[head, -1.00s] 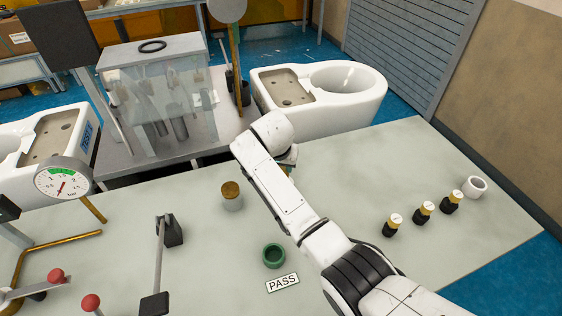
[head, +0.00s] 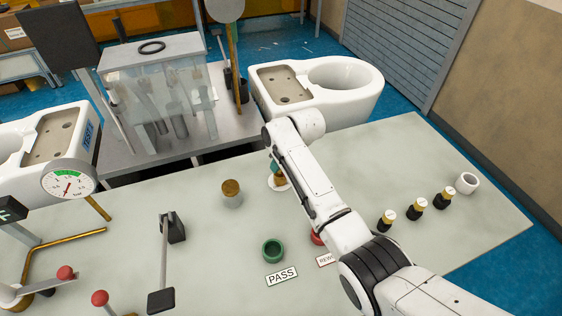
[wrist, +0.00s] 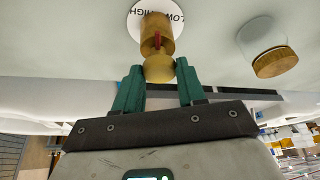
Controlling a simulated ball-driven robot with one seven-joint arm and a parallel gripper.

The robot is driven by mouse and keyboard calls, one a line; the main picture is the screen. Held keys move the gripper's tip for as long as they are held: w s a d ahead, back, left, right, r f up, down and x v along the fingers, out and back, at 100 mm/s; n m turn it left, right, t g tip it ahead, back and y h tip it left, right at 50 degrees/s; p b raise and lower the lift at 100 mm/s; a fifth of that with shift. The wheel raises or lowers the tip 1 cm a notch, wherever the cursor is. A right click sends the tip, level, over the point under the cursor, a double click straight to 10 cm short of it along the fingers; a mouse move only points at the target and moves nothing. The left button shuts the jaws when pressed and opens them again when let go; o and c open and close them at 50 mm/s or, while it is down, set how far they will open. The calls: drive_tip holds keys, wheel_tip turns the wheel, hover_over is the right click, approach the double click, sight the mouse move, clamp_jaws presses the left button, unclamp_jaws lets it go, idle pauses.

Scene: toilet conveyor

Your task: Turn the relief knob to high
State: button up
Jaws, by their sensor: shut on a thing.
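The relief knob (wrist: 158,36) is a brass cylinder with a red pointer mark, standing on a round white dial (wrist: 137,20) lettered LOW and HIGH in the wrist view. My gripper (wrist: 158,72) has its teal fingers on either side of the knob's rounded outer end and is shut on it. I cannot tell exactly which word the red mark lines up with. In the head view the white dial (head: 272,184) shows beside my arm, and my arm hides most of the knob and gripper.
A brass-topped jar (head: 231,192) stands left of the knob. A green ring (head: 271,250) and a partly hidden red ring (head: 317,237) lie in front. A pressure gauge (head: 69,180) and red-balled levers are left. Several black-and-brass fittings (head: 417,205) stand right.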

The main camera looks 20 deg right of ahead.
drive_tip(key=n+b, duration=0.1)
drive_tip(key=n, duration=0.1)
drive_tip(key=n+g+y+b, duration=0.1)
drive_tip(key=n, duration=0.1)
drive_tip(key=shift+w+d+f+n, duration=0.1)
drive_tip(key=shift+d+n, duration=0.05)
drive_tip(key=shift+n, duration=0.15)
drive_tip(key=shift+n+g+y+b, duration=0.65)
drive_tip(key=shift+n+b, duration=0.8)
drive_tip(key=shift+n, duration=0.45)
drive_tip(key=o, duration=1)
drive_tip(key=shift+o, duration=0.2)
drive_tip(key=b+v, duration=0.1)
drive_tip(key=v, duration=1)
drive_tip(key=shift+w, duration=0.1)
